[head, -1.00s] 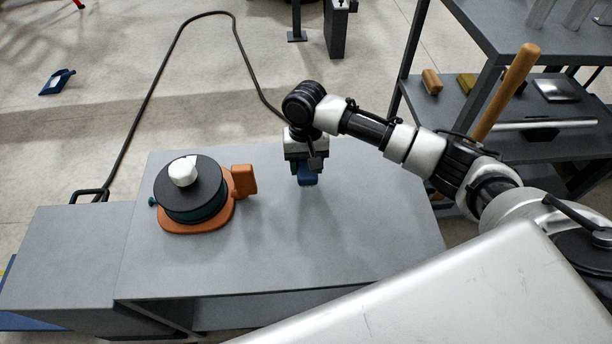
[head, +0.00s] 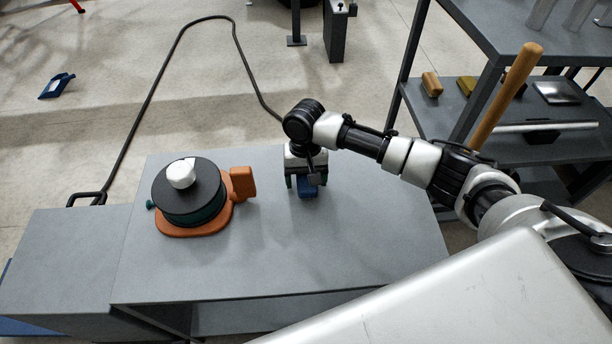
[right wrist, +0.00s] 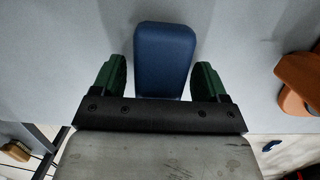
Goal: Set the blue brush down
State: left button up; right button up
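The blue brush (head: 307,190) is at the grey bench top near its far edge, below my right gripper, and appears to rest on it. In the right wrist view the brush (right wrist: 165,58) is a rounded blue block between the green fingertips. My right gripper (head: 306,184) is open around the brush, with a narrow gap showing beside each finger (right wrist: 158,80). The brush's underside is hidden. My left gripper is in neither view.
The grey bench (head: 260,265) carries an orange-based reel (head: 190,195) with a dark drum and white knob, left of the brush. A dark shelf unit (head: 535,150) with a wooden-handled tool (head: 508,92) stands at right. The bench's front middle is clear.

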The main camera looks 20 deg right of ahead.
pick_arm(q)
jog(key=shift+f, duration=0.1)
pick_arm(e)
jog(key=shift+r, duration=0.1)
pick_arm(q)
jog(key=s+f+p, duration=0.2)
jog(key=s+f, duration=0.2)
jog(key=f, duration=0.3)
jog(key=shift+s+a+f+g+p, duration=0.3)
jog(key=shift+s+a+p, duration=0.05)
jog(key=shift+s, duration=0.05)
pick_arm(e)
notch_tip(320, 180, up, 12)
jog(key=w, duration=0.1)
jog(key=shift+w+d, duration=0.25)
jog(key=shift+w, duration=0.1)
